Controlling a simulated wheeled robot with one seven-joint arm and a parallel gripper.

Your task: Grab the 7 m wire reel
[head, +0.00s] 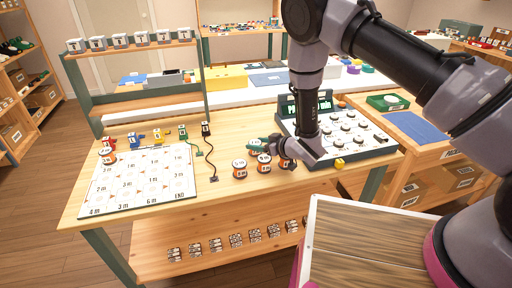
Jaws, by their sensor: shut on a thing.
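Several short round wire reels with orange sides and white labelled tops stand together on the wooden workbench (215,185). One reel (239,169) is at the left of the group, another (264,163) is right of it. A further reel (286,164) is partly hidden by my gripper, and one behind is mostly covered. The labels are too small to read surely, so I cannot tell which is the 7 m reel. My gripper (273,147) is low over the group, shut on what appears to be a reel; its fingers hide much of it.
A white board with printed lengths (140,180) lies at the left, with small coloured plugs and cables behind it. The bench front between board and reels is clear.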

